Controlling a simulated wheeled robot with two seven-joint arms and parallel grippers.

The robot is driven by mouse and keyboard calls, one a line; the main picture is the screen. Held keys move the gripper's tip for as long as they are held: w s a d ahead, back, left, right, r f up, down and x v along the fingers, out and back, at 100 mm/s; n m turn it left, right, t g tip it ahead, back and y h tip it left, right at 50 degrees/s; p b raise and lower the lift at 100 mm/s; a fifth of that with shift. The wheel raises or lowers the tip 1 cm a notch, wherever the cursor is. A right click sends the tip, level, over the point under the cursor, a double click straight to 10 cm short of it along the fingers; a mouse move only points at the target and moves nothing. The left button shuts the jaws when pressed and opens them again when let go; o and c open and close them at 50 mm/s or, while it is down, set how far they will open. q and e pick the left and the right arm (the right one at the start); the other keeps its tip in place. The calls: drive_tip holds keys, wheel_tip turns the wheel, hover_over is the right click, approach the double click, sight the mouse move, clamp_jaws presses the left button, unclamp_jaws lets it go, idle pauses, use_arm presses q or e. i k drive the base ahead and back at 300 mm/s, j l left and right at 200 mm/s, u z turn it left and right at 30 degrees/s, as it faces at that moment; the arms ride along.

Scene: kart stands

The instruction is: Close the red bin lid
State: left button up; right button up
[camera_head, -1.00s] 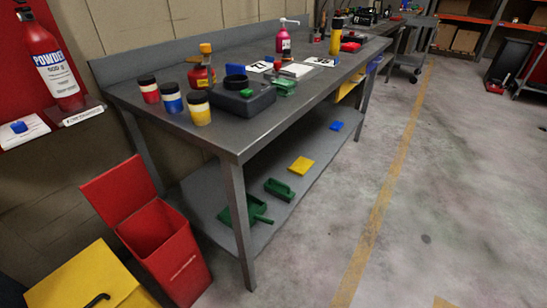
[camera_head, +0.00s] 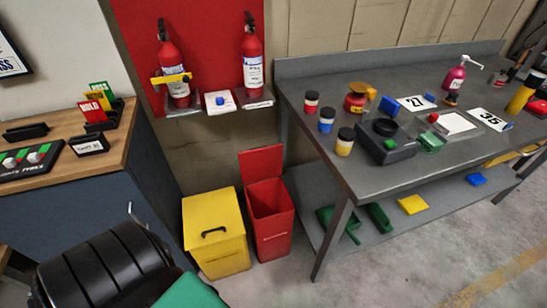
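The red bin (camera_head: 272,233) stands on the floor at the left end of the grey workbench, beside its leg. Its red lid (camera_head: 261,163) is open, tilted up at the back of the bin near the wall. The opening of the bin faces up, and its inside looks dark red. Neither of my grippers shows in the head view.
A yellow bin (camera_head: 215,235) with a shut lid and black handle stands directly left of the red bin. The grey workbench (camera_head: 340,183) is to the right. A black ribbed object (camera_head: 110,270) and a wooden-topped counter (camera_head: 118,150) are at left. Floor in front looks clear.

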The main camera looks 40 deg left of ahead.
sight(260, 163)
drive_tip(key=u, duration=1.25)
